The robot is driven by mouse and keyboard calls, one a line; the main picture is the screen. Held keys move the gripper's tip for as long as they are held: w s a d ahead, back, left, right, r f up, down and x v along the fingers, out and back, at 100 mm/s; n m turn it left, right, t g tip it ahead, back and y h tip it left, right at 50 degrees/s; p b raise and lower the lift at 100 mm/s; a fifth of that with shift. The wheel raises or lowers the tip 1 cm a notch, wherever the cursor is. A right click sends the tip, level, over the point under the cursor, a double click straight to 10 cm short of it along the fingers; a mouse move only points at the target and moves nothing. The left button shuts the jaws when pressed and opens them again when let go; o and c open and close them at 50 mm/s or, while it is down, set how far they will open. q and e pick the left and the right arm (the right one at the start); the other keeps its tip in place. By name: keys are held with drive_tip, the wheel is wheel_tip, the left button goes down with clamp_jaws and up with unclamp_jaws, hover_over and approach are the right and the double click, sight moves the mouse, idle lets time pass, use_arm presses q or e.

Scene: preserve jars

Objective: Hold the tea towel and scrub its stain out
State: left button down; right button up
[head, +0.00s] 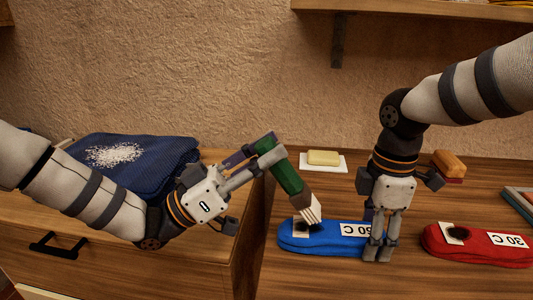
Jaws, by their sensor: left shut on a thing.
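A blue folded cloth (330,243), which looks like the tea towel, lies on the wooden table with a white printed label. A white patch with a dark stain (302,228) shows near its left end. My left gripper (267,152) is shut on a green-handled brush (287,178). The brush slants down to the right, and its pale bristles (311,208) are at or just above the cloth beside the stain; contact is unclear. My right gripper (379,250) points straight down at the cloth's right part, fingers close together, hiding some of it. Its fingertips seem to touch the cloth.
A red cloth (485,246) with its own label and dark stain lies at right. Yellow soap (323,157) sits on a white dish; an orange-brown block (449,164) stands behind. A navy cloth (165,155) with white speckles lies on the drawer cabinet at left. A shelf is above.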

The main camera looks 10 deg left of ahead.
drive_tip(key=o, duration=0.5)
drive_tip(key=shift+o, duration=0.2)
drive_tip(key=shift+r, duration=0.15)
drive_tip(key=shift+r, duration=0.75)
drive_tip(key=shift+f, duration=0.1)
drive_tip(key=shift+f, duration=0.8)
drive_tip(key=shift+c, duration=0.5)
